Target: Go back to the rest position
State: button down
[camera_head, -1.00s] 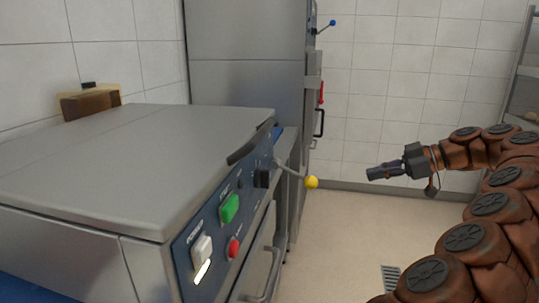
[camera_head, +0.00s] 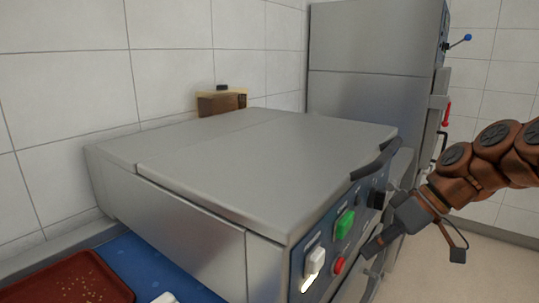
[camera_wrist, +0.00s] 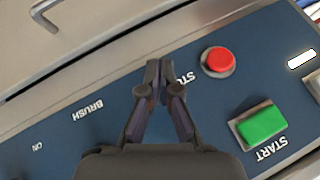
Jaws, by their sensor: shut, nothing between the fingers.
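My gripper (camera_head: 372,248) is shut and empty, in front of the control panel of a steel machine (camera_head: 250,165). In the wrist view its closed fingertips (camera_wrist: 158,72) show over the blue panel (camera_wrist: 110,85), beside the red STOP button (camera_wrist: 218,60). I cannot tell whether they touch the panel. The green START button (camera_wrist: 262,124) is to the right of the fingers. In the head view the red button (camera_head: 338,265) and green button (camera_head: 344,224) are left of my gripper.
A lit white power switch (camera_head: 314,262) is at the panel's near end. A red-brown tray (camera_head: 75,283) lies on a blue surface at lower left. A tall steel cabinet (camera_head: 375,50) with a blue-knobbed lever (camera_head: 467,37) stands behind. Floor is free at right.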

jog(key=s+a+f+m+g+h, duration=0.1)
jog(key=s+a+f+m+h, duration=0.15)
jog(key=s+f, duration=0.2)
jog(key=s+a+f+m+g+h, duration=0.1)
jog(key=s+a+f+h, duration=0.1)
jog(key=s+a+f, duration=0.3)
jog(key=s+d+f+m+g+h, duration=0.1)
jog(key=s+d+f+m+h, duration=0.2)
jog(key=s, duration=0.4)
jog(key=s+d+f+m+g+h, duration=0.1)
jog(key=s+d+f+m, duration=0.1)
jog(key=s+f, duration=0.35)
notch_tip(320, 180, up, 24)
jog(key=s+t+p, duration=0.1)
jog(key=s+p, duration=0.1)
jog(key=p, duration=1.9)
jog(key=shift+s+d+f+p, duration=0.15)
jog(key=shift+s+d+p, duration=0.15)
jog(key=shift+p, duration=0.1)
